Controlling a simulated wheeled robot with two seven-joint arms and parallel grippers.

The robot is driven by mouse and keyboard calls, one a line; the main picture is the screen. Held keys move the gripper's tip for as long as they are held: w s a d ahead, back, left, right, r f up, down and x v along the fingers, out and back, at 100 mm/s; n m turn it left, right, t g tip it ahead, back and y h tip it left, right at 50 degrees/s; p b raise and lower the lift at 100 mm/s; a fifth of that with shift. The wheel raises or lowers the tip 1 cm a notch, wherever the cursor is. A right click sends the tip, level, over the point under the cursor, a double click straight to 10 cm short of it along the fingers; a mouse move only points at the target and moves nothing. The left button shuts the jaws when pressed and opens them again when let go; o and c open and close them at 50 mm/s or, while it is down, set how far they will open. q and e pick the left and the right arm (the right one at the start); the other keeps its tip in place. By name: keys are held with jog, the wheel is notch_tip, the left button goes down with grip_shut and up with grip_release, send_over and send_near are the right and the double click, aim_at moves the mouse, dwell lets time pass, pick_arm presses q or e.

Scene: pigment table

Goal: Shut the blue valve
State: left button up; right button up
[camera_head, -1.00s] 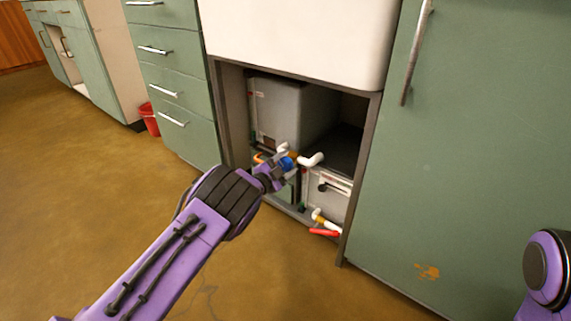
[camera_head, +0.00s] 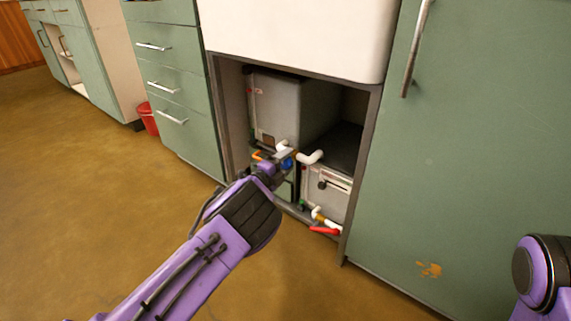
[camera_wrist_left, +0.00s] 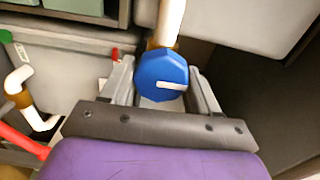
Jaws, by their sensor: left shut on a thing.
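The blue valve (camera_head: 287,163) is a round knob on a pipe inside the open cabinet bay under the white sink. In the left wrist view the blue valve (camera_wrist_left: 162,76) has a faceted rim and a white pointer mark that lies roughly level, toward the right. My left gripper (camera_head: 280,163) reaches into the bay, and its fingers (camera_wrist_left: 163,88) lie on either side of the knob, shut on it. Part of the knob is hidden behind the gripper in the head view. My right arm shows only at the lower right edge; its gripper is out of view.
A red-handled valve (camera_head: 324,231) sits low at the front right of the bay, and an orange handle (camera_head: 258,155) is left of the blue valve. Grey boxes (camera_head: 275,105) fill the bay. Cabinet doors and drawers (camera_head: 460,150) flank it. The brown floor in front is clear.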

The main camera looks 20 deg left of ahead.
pick_arm(q)
jog(key=shift+f, duration=0.1)
pick_arm(e)
jog(key=shift+w+f, duration=0.1)
dwell(0.4)
pick_arm(q)
jog(key=o, duration=1)
jog(key=p+v, duration=0.5)
jog(key=v, duration=0.5)
jog(key=shift+s+a, duration=0.1)
jog(key=shift+s, duration=0.2)
pick_arm(e)
jog(key=s+a+r+g+y, duration=0.1)
jog(key=s+a+r+g, duration=0.2)
jog(key=s+a+r, duration=0.2)
jog(key=shift+s+a+r+m+y, duration=0.25)
jog(key=shift+r+m+y, duration=0.15)
jog(key=shift+r, duration=0.55)
